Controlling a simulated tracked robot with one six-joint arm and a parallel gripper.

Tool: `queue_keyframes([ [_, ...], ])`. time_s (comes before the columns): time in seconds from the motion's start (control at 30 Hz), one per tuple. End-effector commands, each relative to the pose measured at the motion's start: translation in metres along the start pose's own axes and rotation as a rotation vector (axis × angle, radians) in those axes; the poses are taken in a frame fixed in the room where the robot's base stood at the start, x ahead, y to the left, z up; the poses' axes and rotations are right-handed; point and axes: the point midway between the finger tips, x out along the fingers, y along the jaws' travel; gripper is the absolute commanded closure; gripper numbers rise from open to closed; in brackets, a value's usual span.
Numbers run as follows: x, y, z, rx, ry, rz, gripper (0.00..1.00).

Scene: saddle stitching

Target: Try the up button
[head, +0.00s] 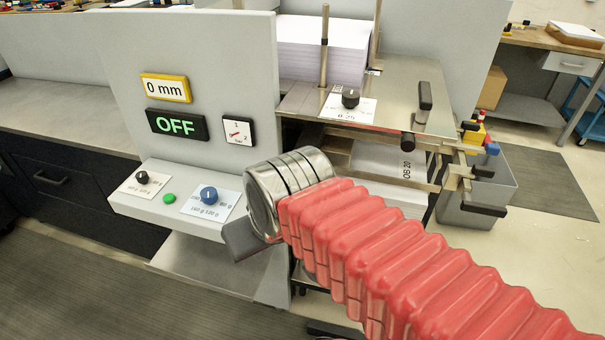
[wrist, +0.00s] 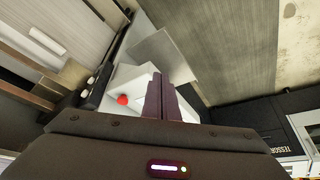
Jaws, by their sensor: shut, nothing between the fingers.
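No button marked "up" can be made out. A green button (head: 169,198) sits on the sloped grey ledge between a black knob and a blue knob. In the wrist view a red round button (wrist: 123,99) sits on a white surface, left of my fingertips and apart from them. I cannot find it in the head view, where my red-sleeved arm covers part of the machine. My gripper (wrist: 167,98) is shut and empty, with both fingers together. In the head view only a grey part of my gripper (head: 245,239) shows, right of the blue knob; its fingertips are hidden.
The panel carries a "0 mm" display (head: 166,88), an "OFF" display (head: 177,124) and a gauge (head: 238,131). The black knob (head: 142,177) and blue knob (head: 208,194) stand up from the ledge. A paper stack (head: 320,45) and metal rods are behind my arm.

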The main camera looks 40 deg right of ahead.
Motion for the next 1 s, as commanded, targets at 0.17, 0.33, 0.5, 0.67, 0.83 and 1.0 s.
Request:
queue_keyframes([
  [0.17,0.02,0.034,0.003,0.165,-0.072,0.027,1.0],
  [0.33,0.042,0.061,0.008,0.402,-0.145,0.023,1.0],
  [0.5,0.063,0.085,0.011,0.706,-0.206,-0.002,1.0],
  [0.67,0.084,0.108,0.012,1.06,-0.254,-0.04,1.0],
  [0.83,0.106,0.135,0.008,1.514,-0.295,-0.095,1.0],
  [1.0,0.127,0.168,-0.002,2.045,-0.332,-0.175,1.0],
])
